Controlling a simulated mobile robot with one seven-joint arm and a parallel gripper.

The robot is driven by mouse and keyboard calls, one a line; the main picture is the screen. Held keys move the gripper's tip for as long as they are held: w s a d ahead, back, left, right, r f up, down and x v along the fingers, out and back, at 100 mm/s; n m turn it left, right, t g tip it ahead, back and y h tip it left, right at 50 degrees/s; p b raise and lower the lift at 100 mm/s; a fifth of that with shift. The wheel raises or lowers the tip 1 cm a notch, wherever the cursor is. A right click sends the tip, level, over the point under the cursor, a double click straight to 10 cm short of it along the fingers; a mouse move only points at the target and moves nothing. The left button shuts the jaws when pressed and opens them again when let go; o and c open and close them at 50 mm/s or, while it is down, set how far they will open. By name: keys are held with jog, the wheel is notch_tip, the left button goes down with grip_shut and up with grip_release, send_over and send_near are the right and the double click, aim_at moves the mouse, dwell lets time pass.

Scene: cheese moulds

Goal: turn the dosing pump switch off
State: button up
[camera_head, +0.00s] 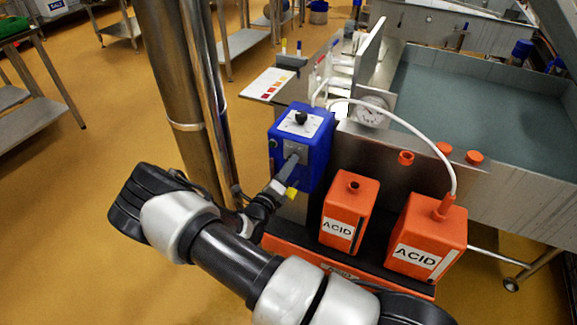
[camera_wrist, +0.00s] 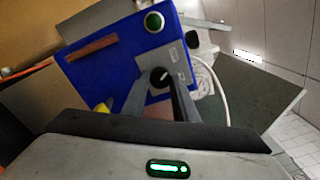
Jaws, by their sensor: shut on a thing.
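The dosing pump is a blue box (camera_head: 316,160) beside the steel vat, with a black knob (camera_head: 300,118) on a pale plate on its top. My gripper (camera_head: 290,166) reaches its front face from the lower left. In the wrist view, a small black rotary switch (camera_wrist: 159,76) with a white mark sits on a grey plate (camera_wrist: 172,64) on the blue box (camera_wrist: 108,66). The fingers of my gripper (camera_wrist: 160,88) stand on either side of the switch and are shut on it. A dark green round button (camera_wrist: 154,22) is on the same face.
Two orange acid cans (camera_head: 348,212) (camera_head: 427,240) stand right of the pump. A white hose (camera_head: 425,135) arcs from the right can towards the pump. A dial gauge (camera_head: 371,110) is behind. A steel column (camera_head: 172,80) stands left.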

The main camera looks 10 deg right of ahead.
jog(key=o, duration=1.1)
jog(key=shift+c, duration=0.2)
jog(key=shift+s+a, duration=0.1)
jog(key=p+v, duration=0.1)
jog(key=v, duration=1.6)
jog(key=shift+s, duration=0.1)
